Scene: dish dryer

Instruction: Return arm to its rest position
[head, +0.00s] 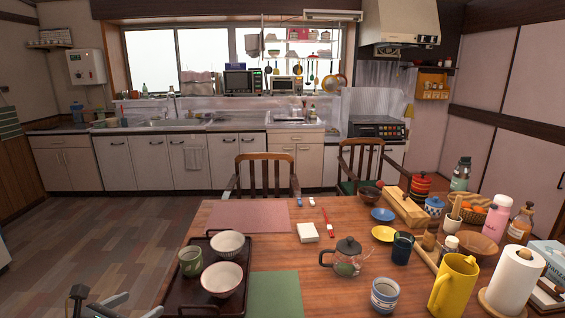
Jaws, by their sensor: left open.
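My left gripper (116,301) shows at the bottom left edge of the head view. It is open, and I see nothing between its fingers. It is left of the dark tray (205,304) at the table's near left, apart from it in the picture. Most of the left arm is out of the frame. My right gripper is not in view.
The wooden table (275,249) fills the lower right. The tray holds a green cup (190,262) and two bowls, one at the back (227,243) and one in front (221,279). The floor left is clear.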

